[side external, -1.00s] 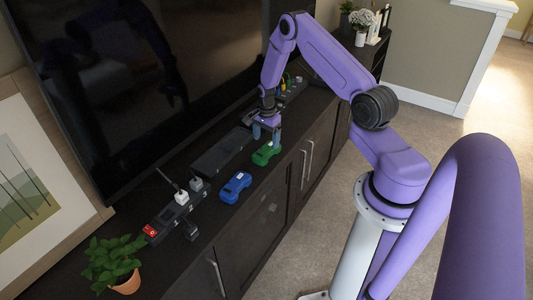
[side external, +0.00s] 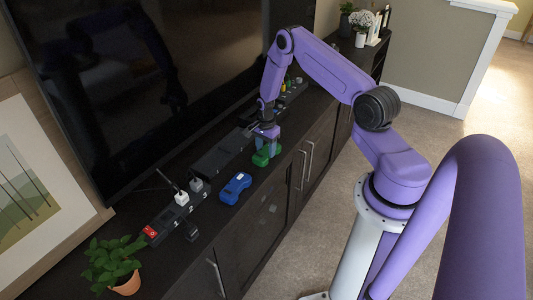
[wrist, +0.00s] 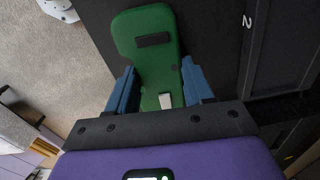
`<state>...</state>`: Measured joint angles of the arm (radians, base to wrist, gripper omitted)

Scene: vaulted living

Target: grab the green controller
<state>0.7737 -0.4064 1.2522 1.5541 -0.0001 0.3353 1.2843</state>
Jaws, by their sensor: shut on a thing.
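The green controller (side external: 262,158) lies on the dark cabinet top near its front edge. My gripper (side external: 267,146) is down over it from above. In the wrist view the green controller (wrist: 149,50) lies between the two blue fingers of my gripper (wrist: 160,90), which are shut on its near part. Its far end reaches out beyond the fingers. From these frames I cannot tell whether it is still resting on the cabinet.
A blue controller (side external: 235,188) lies to the left on the cabinet top. A power strip (side external: 170,216) with plugs and a potted plant (side external: 115,262) are farther left. A dark flat box (side external: 217,155) and the large television (side external: 140,80) stand behind.

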